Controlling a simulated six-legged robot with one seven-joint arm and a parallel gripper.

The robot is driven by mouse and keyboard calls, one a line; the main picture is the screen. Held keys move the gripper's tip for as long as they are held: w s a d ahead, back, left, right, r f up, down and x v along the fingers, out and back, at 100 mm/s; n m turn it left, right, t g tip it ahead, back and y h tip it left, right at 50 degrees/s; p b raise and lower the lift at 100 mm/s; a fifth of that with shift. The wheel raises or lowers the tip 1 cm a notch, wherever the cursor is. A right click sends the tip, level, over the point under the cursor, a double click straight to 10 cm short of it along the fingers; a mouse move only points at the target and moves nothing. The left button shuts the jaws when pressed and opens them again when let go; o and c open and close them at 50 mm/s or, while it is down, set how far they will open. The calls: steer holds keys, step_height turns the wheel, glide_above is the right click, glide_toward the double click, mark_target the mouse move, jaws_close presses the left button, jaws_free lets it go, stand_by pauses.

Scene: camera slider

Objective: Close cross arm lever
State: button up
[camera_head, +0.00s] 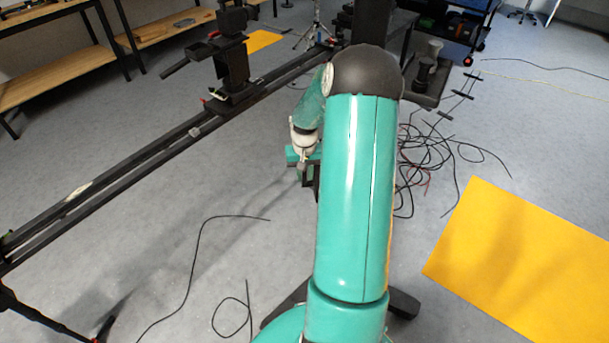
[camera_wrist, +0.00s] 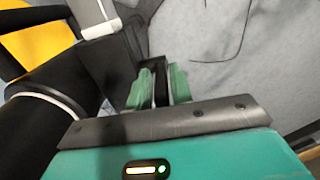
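My gripper (camera_wrist: 161,86) shows in the wrist view as two teal fingers a small gap apart, with a narrow dark strip between them. I cannot tell whether that strip is a lever held there or only background. A black bracket-like part (camera_wrist: 108,66) stands close to the left of the fingers, with a white cylinder (camera_wrist: 100,29) above it. I cannot clearly pick out the cross arm lever. In the head view my gripper (camera_head: 303,157) is small and partly hidden behind my arm, to the right of the slider rail and above the floor.
The long black slider rail (camera_head: 150,155) runs from lower left to the top centre, with a black carriage (camera_head: 233,80) on it. Loose cables (camera_head: 430,150) lie on the floor at right. A yellow mat (camera_head: 525,260) lies at lower right. Wooden benches (camera_head: 50,80) stand at upper left.

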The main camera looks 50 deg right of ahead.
steer(key=shift+f, duration=0.5)
steer(key=shift+c, duration=0.4)
jaws_close()
